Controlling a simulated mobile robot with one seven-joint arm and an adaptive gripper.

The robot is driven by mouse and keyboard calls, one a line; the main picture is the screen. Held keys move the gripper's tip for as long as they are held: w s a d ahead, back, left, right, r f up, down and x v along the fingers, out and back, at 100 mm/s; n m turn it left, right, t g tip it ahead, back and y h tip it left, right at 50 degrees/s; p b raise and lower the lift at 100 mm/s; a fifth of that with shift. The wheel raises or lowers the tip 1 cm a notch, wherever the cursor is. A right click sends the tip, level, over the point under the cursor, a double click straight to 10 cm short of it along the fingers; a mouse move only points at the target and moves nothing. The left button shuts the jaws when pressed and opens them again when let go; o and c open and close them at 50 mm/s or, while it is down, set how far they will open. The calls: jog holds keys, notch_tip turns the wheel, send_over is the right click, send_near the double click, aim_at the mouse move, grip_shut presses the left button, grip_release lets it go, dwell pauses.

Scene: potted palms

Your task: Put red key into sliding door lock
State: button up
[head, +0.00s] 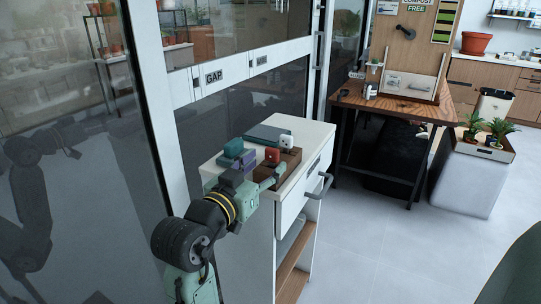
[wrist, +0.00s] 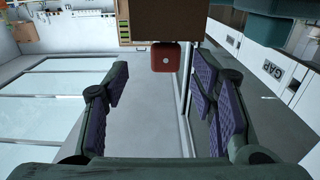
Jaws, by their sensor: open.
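The red key (head: 272,155) appears as a small red block at the brown holder (head: 292,160) on top of the white cabinet. In the wrist view the red key (wrist: 165,57) shows a pale dot on its face, in front of the brown holder (wrist: 150,22). My gripper (head: 270,177) is at the cabinet's near edge, just short of the key. In the wrist view my gripper (wrist: 160,88) is open and empty, with the red key beyond and between its fingers. The sliding glass door (head: 255,115) stands behind the cabinet; I cannot make out its lock clearly.
The white cabinet (head: 292,208) has a protruding drawer handle (head: 319,186). A wooden table (head: 395,103) stands farther right. Grey floor between is clear.

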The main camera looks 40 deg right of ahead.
aim_at(271, 154)
jog(key=p+x, duration=0.1)
jog(key=x, duration=0.1)
jog(key=r+p+x, duration=0.1)
jog(key=x, duration=0.1)
jog(key=shift+w, duration=0.3)
jog(key=shift+w+d+f, duration=0.2)
jog(key=shift+w+d, duration=0.1)
jog(key=shift+d, duration=0.25)
jog(key=shift+c, duration=0.4)
jog(key=c, duration=1.1)
